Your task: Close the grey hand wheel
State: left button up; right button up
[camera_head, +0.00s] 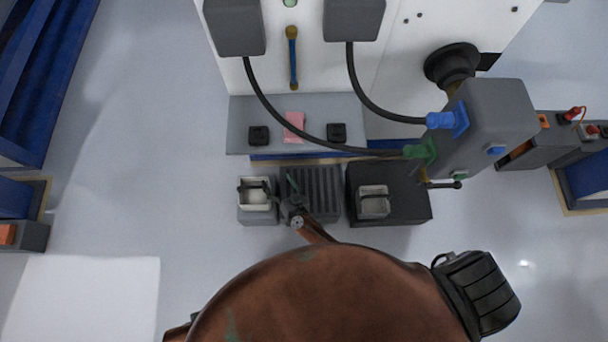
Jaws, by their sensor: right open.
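A dark grey, round, wheel-like part (451,66) sticks out from the white machine at the upper right, on a short brass-coloured stem. It is the only thing that looks like the hand wheel; I cannot tell how far it is turned. My right gripper (291,194) is small and dark in the lower middle, at the end of my brown arm. It is open, with nothing seen between its fingers, and well apart from the wheel, to its lower left. It shows over a grey ribbed block; its height is unclear. My left gripper is not in view.
A grey box (495,115) with blue and green fittings stands just below the wheel, with black cables (365,95) running to it. A grey ledge (240,125) juts from the machine. Two small bins (257,194) (373,201) flank the ribbed block (325,190).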

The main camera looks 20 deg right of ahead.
jog(key=s+d+f+n+g, duration=0.1)
jog(key=s+d+f, duration=0.1)
jog(key=s, duration=0.3)
jog(key=s+d+f+g+y, duration=0.1)
jog(key=s+f+g, duration=0.1)
jog(key=s, duration=0.3)
jog(key=s+d+f+n+g+p, duration=0.1)
jog(key=s+d+f, duration=0.1)
jog(key=s+f, duration=0.2)
jog(key=shift+s+d+f+n+y, duration=0.3)
jog(key=shift+s+d, duration=0.05)
jog(key=shift+s, duration=0.2)
jog(key=shift+s, duration=0.1)
